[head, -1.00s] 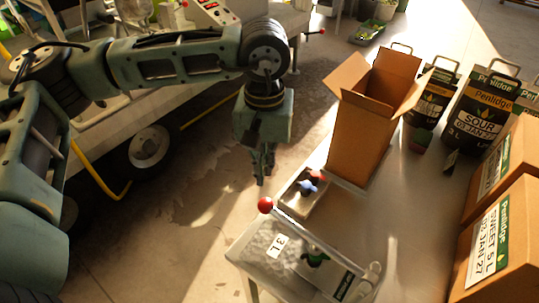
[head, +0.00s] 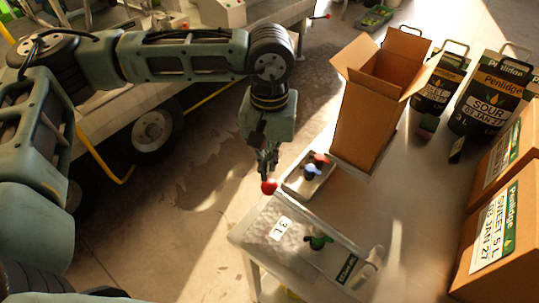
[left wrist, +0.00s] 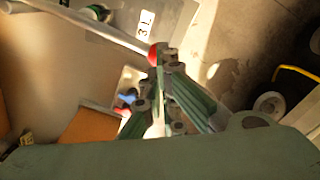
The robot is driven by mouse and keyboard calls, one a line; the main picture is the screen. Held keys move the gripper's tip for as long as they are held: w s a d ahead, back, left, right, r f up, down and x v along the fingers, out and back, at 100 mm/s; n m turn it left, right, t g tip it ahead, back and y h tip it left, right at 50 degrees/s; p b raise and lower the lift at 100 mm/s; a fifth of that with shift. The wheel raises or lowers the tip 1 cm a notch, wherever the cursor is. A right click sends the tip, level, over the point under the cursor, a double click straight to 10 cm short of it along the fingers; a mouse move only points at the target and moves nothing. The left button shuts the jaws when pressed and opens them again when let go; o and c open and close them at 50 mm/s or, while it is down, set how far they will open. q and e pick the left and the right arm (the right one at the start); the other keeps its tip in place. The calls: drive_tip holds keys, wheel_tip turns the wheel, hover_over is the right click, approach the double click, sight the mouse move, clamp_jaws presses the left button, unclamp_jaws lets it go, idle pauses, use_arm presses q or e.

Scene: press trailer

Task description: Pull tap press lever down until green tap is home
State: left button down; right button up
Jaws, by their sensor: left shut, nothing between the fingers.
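The tap press lever is a pale metal bar (head: 322,222) with a red ball knob (head: 268,187) at its far end. The knob and bar (left wrist: 119,38) also show in the left wrist view, with the knob (left wrist: 153,55) at my fingertips. My left gripper (head: 266,174) is shut and empty, pointing down just above and behind the knob; I cannot tell whether it touches. The green tap (head: 318,242) lies beside the bar, near a bag marked 3 L (head: 268,222). Its seat is not clearly visible. My right gripper is not in view.
A small tray (head: 309,178) with red and blue taps is right of the knob. An open cardboard box (head: 365,125) stands behind it. Black pouches (head: 490,105) and closed boxes (head: 493,225) stand at the right. A trailer wheel (head: 152,130) is at the left. Floor left of the table is clear.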

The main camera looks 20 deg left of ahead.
sight(269, 181)
use_arm(q)
drive_tip(key=shift+f, duration=0.7)
drive_tip(key=shift+f+b, duration=0.45)
drive_tip(key=shift+f, duration=0.6)
drive_tip(key=shift+a+f+b, duration=0.1)
drive_tip(key=shift+f+b, duration=0.35)
drive_tip(key=shift+f, duration=1.2)
drive_tip(key=shift+f+b, duration=1.35)
drive_tip(key=shift+b, duration=0.2)
drive_tip(key=shift+r, duration=0.1)
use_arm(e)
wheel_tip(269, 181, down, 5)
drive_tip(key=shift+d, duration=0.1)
use_arm(q)
wheel_tip(269, 181, up, 10)
drive_tip(key=p, duration=0.4)
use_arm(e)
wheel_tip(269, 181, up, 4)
